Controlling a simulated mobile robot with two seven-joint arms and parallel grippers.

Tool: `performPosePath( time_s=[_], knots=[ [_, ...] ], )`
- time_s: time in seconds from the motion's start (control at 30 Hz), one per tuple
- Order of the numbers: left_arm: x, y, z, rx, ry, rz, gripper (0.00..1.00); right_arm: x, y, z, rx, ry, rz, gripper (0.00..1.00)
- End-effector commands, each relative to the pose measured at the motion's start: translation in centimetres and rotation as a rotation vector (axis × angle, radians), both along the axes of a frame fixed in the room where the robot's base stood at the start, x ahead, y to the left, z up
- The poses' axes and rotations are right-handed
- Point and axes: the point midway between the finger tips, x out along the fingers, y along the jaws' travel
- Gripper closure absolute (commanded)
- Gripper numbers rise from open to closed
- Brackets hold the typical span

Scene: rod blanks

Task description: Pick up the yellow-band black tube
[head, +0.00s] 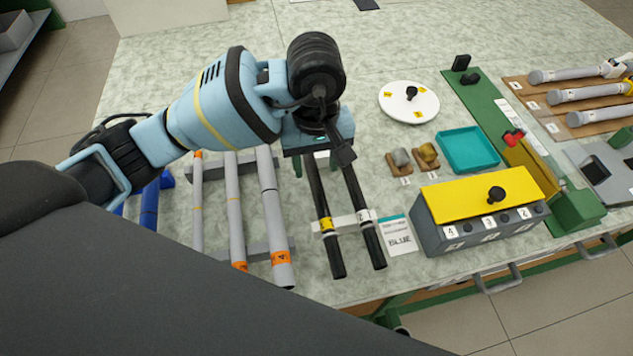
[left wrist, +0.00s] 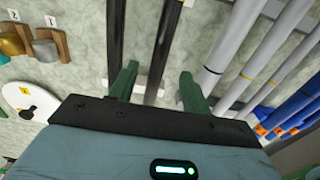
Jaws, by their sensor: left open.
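The yellow-band black tube (head: 331,245) is the left one of two black tubes lying side by side on a white support. Its yellow band is near the support, at its near end. The other black tube (head: 374,246) lies to its right with a white label. My left gripper (head: 320,162) is above the far part of the tubes, fingers pointing down, open and empty. In the left wrist view, the yellow-band tube (left wrist: 165,45) runs between the two open fingers (left wrist: 157,88), and the other black tube (left wrist: 117,35) passes outside the left finger. My right gripper is not in view.
Several grey tubes (head: 235,215) lie on grey supports to the left, with blue tubes (head: 149,205) beyond. A yellow-lidded grey box (head: 440,233), a white card (head: 398,236), a teal tray (head: 467,150) and a white disc (head: 425,105) stand to the right.

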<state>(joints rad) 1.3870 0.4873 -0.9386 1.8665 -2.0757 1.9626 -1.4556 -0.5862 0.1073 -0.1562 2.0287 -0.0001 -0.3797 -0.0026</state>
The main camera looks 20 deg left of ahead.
Motion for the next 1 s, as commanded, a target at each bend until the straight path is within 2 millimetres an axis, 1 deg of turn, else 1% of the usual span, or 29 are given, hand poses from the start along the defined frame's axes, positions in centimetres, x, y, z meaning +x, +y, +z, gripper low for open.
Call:
performPosePath(
  time_s=[0.03, 0.17, 0.27, 0.5, 0.6, 0.87, 0.9, 1.0],
  knots=[
    [-0.1, 0.0, -0.4, 0.0, 0.002, 0.0, 0.52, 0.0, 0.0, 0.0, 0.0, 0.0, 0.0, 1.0],
    [0.0, 0.0, -0.6, -0.001, 0.0, 0.0, 0.52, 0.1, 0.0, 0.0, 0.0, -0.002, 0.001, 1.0],
    [0.0, 0.0, -1.3, -0.001, 0.002, 0.001, 0.52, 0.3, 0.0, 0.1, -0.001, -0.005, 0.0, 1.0],
    [0.1, 0.1, -4.6, -0.001, 0.002, 0.001, 0.52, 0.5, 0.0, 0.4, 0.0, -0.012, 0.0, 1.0],
    [0.1, 0.1, -5.4, -0.001, 0.0, 0.0, 0.52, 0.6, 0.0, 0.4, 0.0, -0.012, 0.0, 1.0],
    [0.2, 0.1, -5.7, -0.001, -0.002, 0.0, 0.52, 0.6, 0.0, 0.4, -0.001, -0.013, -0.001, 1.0],
    [0.2, 0.1, -5.7, -0.001, -0.002, 0.0, 0.53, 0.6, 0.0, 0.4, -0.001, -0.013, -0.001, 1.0],
    [0.2, 0.1, -5.7, -0.001, -0.002, 0.0, 0.66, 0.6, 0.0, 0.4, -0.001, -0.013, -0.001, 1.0]
  ],
)
